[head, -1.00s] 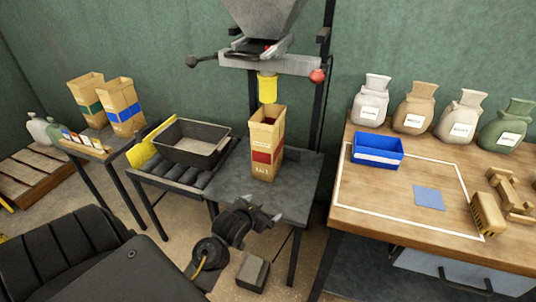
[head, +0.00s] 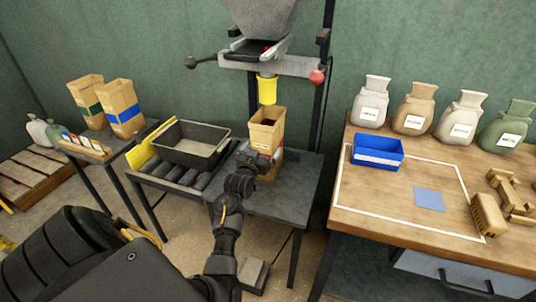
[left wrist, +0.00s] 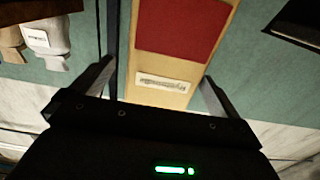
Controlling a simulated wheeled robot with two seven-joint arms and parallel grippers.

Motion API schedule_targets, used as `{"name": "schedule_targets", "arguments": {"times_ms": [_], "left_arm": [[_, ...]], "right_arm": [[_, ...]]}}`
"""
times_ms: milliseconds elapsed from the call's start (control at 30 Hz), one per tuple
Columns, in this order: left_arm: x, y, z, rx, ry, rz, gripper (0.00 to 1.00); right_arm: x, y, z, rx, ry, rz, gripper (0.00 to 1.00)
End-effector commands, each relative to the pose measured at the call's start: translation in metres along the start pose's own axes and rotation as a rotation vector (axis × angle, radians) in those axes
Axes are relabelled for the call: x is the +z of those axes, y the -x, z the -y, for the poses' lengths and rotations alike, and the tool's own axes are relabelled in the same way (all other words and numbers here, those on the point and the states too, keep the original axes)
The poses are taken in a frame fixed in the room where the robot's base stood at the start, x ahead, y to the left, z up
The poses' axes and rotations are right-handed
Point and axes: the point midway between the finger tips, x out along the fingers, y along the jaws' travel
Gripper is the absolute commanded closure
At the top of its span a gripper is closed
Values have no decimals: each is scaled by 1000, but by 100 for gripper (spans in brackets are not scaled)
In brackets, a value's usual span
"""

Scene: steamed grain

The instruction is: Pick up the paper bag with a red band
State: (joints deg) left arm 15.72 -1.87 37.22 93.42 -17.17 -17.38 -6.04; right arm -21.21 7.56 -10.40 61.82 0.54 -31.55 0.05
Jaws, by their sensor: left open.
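The paper bag with a red band (head: 267,132) stands upright and open-topped on the grey metal stand, below the yellow spout. My left gripper (head: 262,160) is at the front of the bag and covers much of its red band in the head view. In the left wrist view, the gripper's two open fingers (left wrist: 159,75) lie on either side of the tan bag, whose red band and pale label (left wrist: 165,82) show between and beyond them. The bag is not gripped. My right gripper is not in view.
A hopper with the yellow spout (head: 267,90) hangs just above the bag. A dark tray (head: 190,145) sits on rollers to the left. Two other paper bags, with green and blue bands (head: 123,112), stand farther left. The wooden table (head: 385,215) is to the right.

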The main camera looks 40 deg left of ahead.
Motion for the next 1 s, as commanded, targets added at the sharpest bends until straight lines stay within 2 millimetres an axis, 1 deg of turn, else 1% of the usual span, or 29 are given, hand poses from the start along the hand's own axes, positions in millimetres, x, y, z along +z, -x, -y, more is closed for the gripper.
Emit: {"name": "schedule_targets", "arguments": {"times_ms": [33, 100, 267, 333, 500, 633, 733, 933, 967, 1000], "left_arm": [[0, -6, 0, -1, 1, -1, 0], [0, -11, 0, -1, 1, 0, 0], [0, -13, 0, 0, 0, 1, 0], [0, -18, 1, 0, 0, 1, 0], [-1, -43, 6, 0, 1, 0, 0], [0, -59, 5, 0, 1, 1, 0], [0, -64, 5, 0, 0, 1, 0], [0, -64, 5, 0, 0, 1, 0], [0, -64, 5, 0, -1, 1, 1], [0, -64, 5, 0, 0, 1, 7]], "right_arm": [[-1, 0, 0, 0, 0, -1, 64], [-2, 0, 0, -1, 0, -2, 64], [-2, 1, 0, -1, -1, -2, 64], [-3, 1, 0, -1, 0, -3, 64], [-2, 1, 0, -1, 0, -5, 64], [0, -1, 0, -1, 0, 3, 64], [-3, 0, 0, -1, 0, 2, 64], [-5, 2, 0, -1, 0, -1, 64], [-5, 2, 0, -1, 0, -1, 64], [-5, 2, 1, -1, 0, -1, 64]]}}
